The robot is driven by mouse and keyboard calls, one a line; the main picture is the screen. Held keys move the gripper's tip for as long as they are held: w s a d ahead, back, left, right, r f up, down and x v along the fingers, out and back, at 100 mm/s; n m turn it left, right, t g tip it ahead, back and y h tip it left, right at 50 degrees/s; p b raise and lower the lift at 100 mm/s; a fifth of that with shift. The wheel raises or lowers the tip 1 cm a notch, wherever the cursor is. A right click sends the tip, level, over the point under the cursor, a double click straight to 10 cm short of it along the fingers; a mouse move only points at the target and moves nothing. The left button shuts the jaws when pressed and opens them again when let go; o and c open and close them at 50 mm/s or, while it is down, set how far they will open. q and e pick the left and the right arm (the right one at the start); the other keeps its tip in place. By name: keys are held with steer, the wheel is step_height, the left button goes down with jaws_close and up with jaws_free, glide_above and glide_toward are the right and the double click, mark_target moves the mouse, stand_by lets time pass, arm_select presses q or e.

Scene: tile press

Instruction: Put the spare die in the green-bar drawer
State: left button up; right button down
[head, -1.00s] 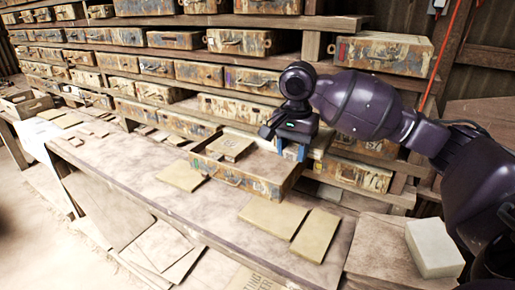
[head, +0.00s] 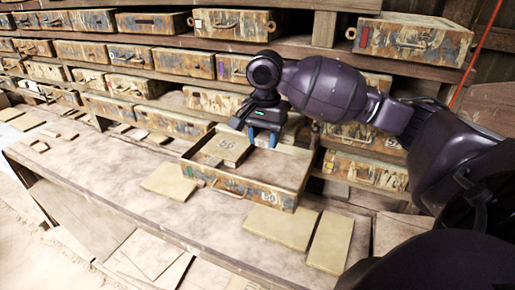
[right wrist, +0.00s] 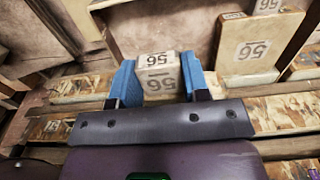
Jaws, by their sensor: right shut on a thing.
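A wooden drawer (head: 235,188) with worn painted sides sits on the bench, with a small greenish mark on its front. A flat tan block marked 56 (head: 222,149) lies in its left part; it also shows in the right wrist view (right wrist: 250,48). My right gripper (head: 262,137) is over the back of the drawer, right of that block. Its blue fingers are shut on a small pale die marked 56 (right wrist: 158,75). The die is hard to make out in the head view. Whether it touches the drawer floor I cannot tell. My left gripper is not in view.
Tan slabs lie on the bench (head: 95,170) left of the drawer (head: 169,181) and in front of it (head: 281,227) (head: 330,243). Shelves of similar drawers (head: 187,64) stand behind. The drawer's right part looks bare.

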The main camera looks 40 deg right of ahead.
steer(key=f, duration=0.5)
steer(key=shift+s+d+f, duration=0.1)
steer(key=shift+s+f, duration=0.05)
steer(key=shift+s, duration=0.2)
step_height(320, 180, down, 2)
steer(key=shift+f, duration=0.1)
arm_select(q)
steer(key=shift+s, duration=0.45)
arm_select(e)
steer(key=shift+f, duration=1.9)
steer(key=shift+f, duration=0.6)
steer(key=c, duration=0.5)
jaws_free()
